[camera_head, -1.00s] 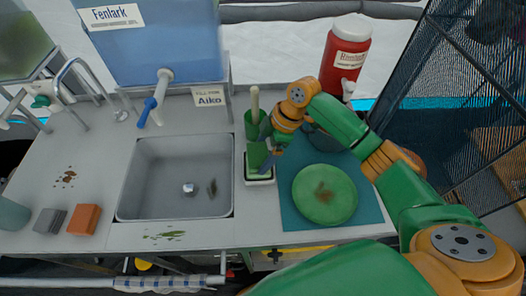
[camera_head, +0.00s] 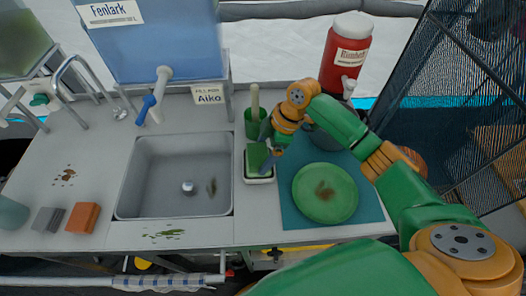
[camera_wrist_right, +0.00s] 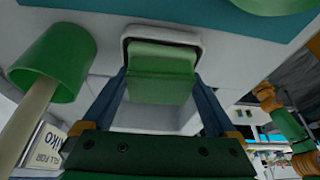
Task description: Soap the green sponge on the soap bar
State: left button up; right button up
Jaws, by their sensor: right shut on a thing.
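The green sponge (camera_head: 256,156) is held by my right gripper (camera_head: 266,148) over a small white dish (camera_head: 260,181) right of the sink. In the right wrist view the sponge (camera_wrist_right: 162,80) sits between the two blue-grey fingers (camera_wrist_right: 162,76), and its far end is over the white dish (camera_wrist_right: 203,42). The soap bar cannot be made out; the sponge and gripper cover most of the dish. Whether the sponge touches soap is hidden. My left gripper is not in view.
A green cup (camera_head: 252,127) with a handle standing in it is just behind the dish. A green plate (camera_head: 325,193) lies on a teal mat (camera_head: 371,207) to the right. The sink (camera_head: 183,160) is left. An orange block (camera_head: 83,218) and grey block (camera_head: 48,220) lie far left.

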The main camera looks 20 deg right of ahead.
aim_at(263, 153)
jog(key=shift+f, duration=0.5)
dwell(0.3)
dwell(0.4)
notch_tip(263, 153, up, 7)
jog(key=p, duration=0.7)
jog(key=shift+r+p, duration=0.15)
jog(key=shift+p, duration=0.15)
